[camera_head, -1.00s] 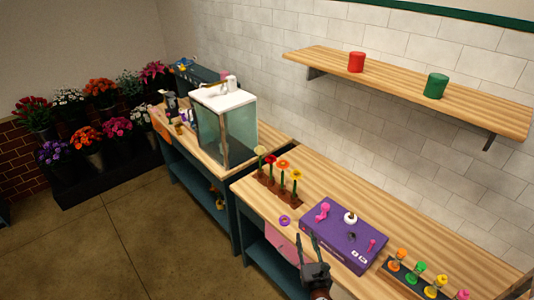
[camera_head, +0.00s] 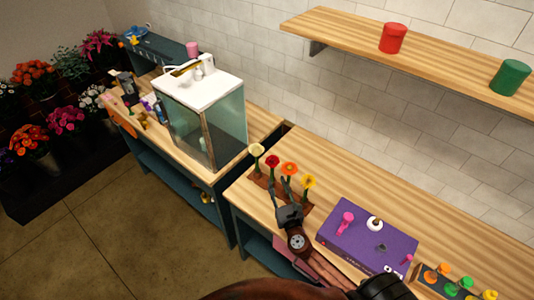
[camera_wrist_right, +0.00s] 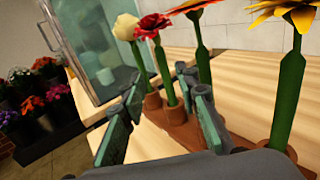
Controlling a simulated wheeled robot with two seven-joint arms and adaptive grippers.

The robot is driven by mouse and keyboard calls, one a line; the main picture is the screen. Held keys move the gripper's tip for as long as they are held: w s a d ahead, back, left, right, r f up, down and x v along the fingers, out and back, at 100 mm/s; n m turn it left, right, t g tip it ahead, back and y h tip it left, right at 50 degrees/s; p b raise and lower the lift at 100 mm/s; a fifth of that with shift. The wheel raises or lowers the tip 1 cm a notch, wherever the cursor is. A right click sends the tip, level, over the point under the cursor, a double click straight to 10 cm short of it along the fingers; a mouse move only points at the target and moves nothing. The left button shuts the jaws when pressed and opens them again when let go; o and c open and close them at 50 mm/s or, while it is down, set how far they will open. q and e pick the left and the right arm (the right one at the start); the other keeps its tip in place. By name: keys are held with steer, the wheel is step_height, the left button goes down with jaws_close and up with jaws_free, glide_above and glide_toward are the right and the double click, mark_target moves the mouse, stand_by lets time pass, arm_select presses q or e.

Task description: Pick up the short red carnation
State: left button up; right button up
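The red carnation (camera_head: 272,161) stands upright on a green stem in a brown holder (camera_head: 261,182), between a cream flower (camera_head: 256,150) and an orange flower (camera_head: 289,169). A yellow flower (camera_head: 308,181) stands at the right end. My right gripper (camera_head: 284,184) is open and empty at the front of the holder. In the right wrist view, the red carnation (camera_wrist_right: 153,25) rises ahead of the open right gripper (camera_wrist_right: 167,86), its stem showing between the two fingers. I cannot tell how far the stem is beyond the fingertips. My left gripper is not in view.
A purple box (camera_head: 365,238) with small items lies right of the holder. A glass case (camera_head: 205,120) stands on the bench to the left. A rack of colourful vials (camera_head: 443,270) is at the lower right. Bare tabletop lies behind the flowers.

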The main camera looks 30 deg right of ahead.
mark_target(273, 170)
steer(key=p+x, duration=0.1)
steer(key=x, duration=0.7)
steer(key=shift+w+d, duration=0.2)
steer(key=shift+w, duration=0.05)
steer(key=shift+c, duration=0.4)
jaws_close()
